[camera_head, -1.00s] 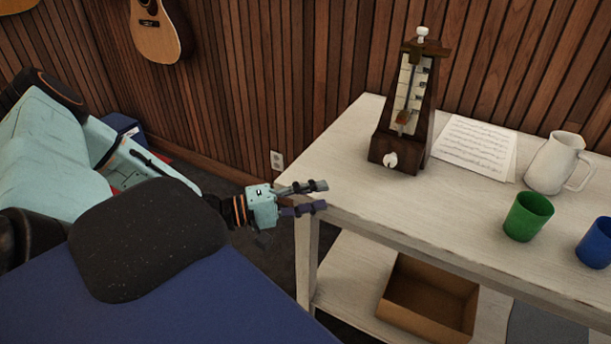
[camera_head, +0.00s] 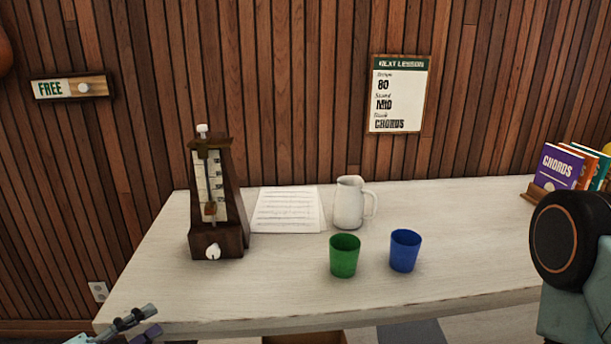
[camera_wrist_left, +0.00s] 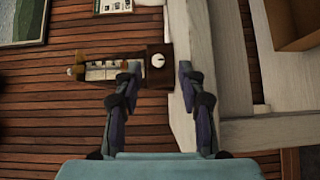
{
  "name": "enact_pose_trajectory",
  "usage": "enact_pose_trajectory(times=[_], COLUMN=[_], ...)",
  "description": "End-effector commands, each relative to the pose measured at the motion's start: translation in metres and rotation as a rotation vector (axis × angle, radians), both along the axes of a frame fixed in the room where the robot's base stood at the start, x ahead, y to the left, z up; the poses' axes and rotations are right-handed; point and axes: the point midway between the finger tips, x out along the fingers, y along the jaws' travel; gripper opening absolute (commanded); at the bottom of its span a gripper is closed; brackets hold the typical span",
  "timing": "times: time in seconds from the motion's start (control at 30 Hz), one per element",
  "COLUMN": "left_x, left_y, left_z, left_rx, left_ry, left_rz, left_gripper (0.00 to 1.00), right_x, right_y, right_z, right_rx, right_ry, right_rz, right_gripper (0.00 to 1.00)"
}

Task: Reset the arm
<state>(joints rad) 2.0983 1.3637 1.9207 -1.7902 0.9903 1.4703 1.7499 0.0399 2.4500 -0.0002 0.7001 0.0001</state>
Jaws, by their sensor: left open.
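My left gripper (camera_head: 140,325) shows at the bottom left of the head view, by the table's front left corner. In the left wrist view its two fingers (camera_wrist_left: 158,100) are spread apart with nothing between them. The brown metronome (camera_wrist_left: 155,65) shows beyond the fingertips there. In the head view the metronome (camera_head: 218,205) stands upright on the left of the white table (camera_head: 280,295). Part of my right arm shows at the right edge of the head view, but its gripper is out of view.
Sheet music (camera_head: 287,210), a white pitcher (camera_head: 349,204), a green cup (camera_head: 344,256) and a blue cup (camera_head: 404,251) stand or lie on the table. Books (camera_head: 568,168) are at the right. A lesson board (camera_head: 399,95) and a FREE sign (camera_head: 70,87) hang on the wall.

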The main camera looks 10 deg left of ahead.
Motion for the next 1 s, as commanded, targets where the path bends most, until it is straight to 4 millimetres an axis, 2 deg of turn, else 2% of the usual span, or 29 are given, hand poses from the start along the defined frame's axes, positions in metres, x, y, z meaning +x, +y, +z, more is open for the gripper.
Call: enact_pose_trajectory(times=[0.27, 0.47, 0.57, 0.73, 0.9, 1.0], left_x=[0.011, -0.009, -0.030, -0.083, -0.152, -0.192], left_y=[-0.052, -0.096, -0.116, -0.139, -0.146, -0.142], left_z=[-0.032, -0.076, -0.101, -0.140, -0.168, -0.177], left_rx=[0.204, 0.425, 0.550, 0.782, 1.027, 1.160], left_ry=[0.140, 0.292, 0.375, 0.516, 0.650, 0.717], left_rz=[-0.032, -0.106, -0.164, -0.298, -0.475, -0.585], left_gripper=[0.40, 0.40, 0.40, 0.40, 0.40, 0.40], right_x=[0.000, 0.000, 0.000, 0.000, 0.000, 0.000], right_y=[0.000, 0.000, 0.000, 0.000, 0.000, 0.000], right_z=[0.000, 0.000, 0.000, 0.000, 0.000, 0.000], right_rx=[0.000, 0.000, 0.000, 0.000, 0.000, 0.000], right_ry=[0.000, 0.000, 0.000, 0.000, 0.000, 0.000], right_rz=[0.000, 0.000, 0.000, 0.000, 0.000, 0.000], right_gripper=[0.34, 0.34, 0.34, 0.34, 0.34, 0.34])
